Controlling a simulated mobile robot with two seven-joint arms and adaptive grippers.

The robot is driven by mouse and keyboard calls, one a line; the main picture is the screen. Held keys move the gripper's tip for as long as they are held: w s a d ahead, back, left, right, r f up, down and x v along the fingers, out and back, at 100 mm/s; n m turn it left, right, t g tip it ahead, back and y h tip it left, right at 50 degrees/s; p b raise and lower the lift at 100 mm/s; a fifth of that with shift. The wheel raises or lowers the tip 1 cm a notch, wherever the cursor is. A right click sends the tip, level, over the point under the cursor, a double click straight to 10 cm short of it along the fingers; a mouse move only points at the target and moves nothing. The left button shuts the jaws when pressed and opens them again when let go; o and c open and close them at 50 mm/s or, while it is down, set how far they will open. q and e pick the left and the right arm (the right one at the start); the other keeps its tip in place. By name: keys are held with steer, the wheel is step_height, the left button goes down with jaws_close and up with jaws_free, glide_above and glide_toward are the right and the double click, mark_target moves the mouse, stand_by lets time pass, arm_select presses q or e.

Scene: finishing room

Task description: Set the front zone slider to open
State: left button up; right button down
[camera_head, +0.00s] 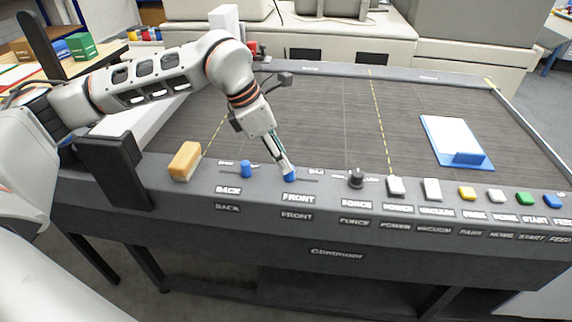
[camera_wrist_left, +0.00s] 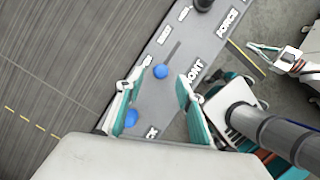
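The front zone slider has a blue knob (camera_head: 289,175) above the FRONT label. Its slot runs off to the right of the knob, and the small end labels are too blurred to read surely. My left gripper (camera_head: 282,163) points down at this knob. In the left wrist view its two fingers (camera_wrist_left: 156,95) are apart, with the front knob (camera_wrist_left: 160,72) in line with the gap, just past the tips. Contact cannot be told. My right gripper (camera_wrist_left: 268,60) shows at the right of the wrist view, away from the panel, its fingers seemingly apart.
The back slider knob (camera_head: 245,169) is left of the front one; it shows beside the left finger in the wrist view (camera_wrist_left: 130,118). A black force dial (camera_head: 356,179) and several buttons line the panel to the right. A yellow block (camera_head: 185,161) and blue-white board (camera_head: 453,141) rest on the machine.

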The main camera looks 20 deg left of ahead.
arm_select(q)
steer(key=v, duration=0.7)
steer(key=shift+r, duration=0.15)
steer(key=shift+a, duration=0.1)
